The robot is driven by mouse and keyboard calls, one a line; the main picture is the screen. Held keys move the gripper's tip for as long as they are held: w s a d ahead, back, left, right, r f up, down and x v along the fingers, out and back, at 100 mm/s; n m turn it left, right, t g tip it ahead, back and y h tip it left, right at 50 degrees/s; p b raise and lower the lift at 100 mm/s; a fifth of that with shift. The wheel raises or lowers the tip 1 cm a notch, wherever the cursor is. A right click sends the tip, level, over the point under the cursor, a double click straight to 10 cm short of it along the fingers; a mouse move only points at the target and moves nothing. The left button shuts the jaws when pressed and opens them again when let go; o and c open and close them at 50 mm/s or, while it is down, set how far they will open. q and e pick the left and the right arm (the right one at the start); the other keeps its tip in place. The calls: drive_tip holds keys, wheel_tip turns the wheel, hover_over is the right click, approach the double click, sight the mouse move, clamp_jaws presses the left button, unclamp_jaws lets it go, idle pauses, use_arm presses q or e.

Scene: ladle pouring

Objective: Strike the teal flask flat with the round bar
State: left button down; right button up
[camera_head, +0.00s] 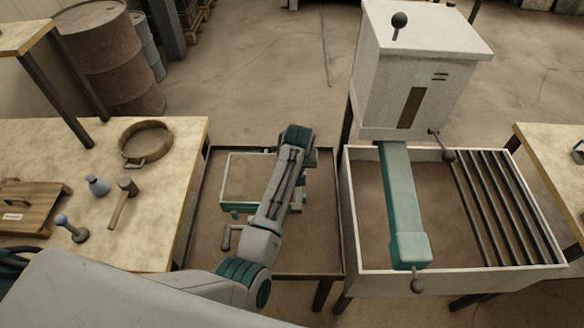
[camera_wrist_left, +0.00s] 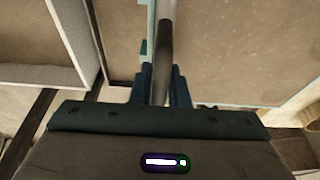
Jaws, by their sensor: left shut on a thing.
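The teal flask (camera_head: 227,182) is a shallow, pale teal-edged frame full of brown sand, standing on the low tray between the benches. My left arm reaches over its right part and hides that side. In the wrist view my left gripper (camera_wrist_left: 161,85) is shut on the grey round bar (camera_wrist_left: 168,35), which runs away from the fingers. Beside the bar show the flask's pale rim (camera_wrist_left: 151,20) and a broad brown sand surface. I cannot tell whether the bar touches the sand. In the head view the left fingers and the bar are hidden by my arm. My right gripper is not in view.
The left bench (camera_head: 185,150) holds a round sieve (camera_head: 146,143), a mallet (camera_head: 123,203), a small blue-grey bottle (camera_head: 97,186), a knobbed tool (camera_head: 71,229) and a wooden board (camera_head: 32,205). A white box (camera_head: 415,75) and a slatted white bin (camera_head: 345,215) stand right of the flask.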

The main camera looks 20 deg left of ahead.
use_arm(q)
drive_tip(key=shift+w+d, duration=0.15)
drive_tip(key=shift+d, duration=0.6)
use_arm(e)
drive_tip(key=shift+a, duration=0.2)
use_arm(q)
drive_tip(key=shift+r, duration=0.1)
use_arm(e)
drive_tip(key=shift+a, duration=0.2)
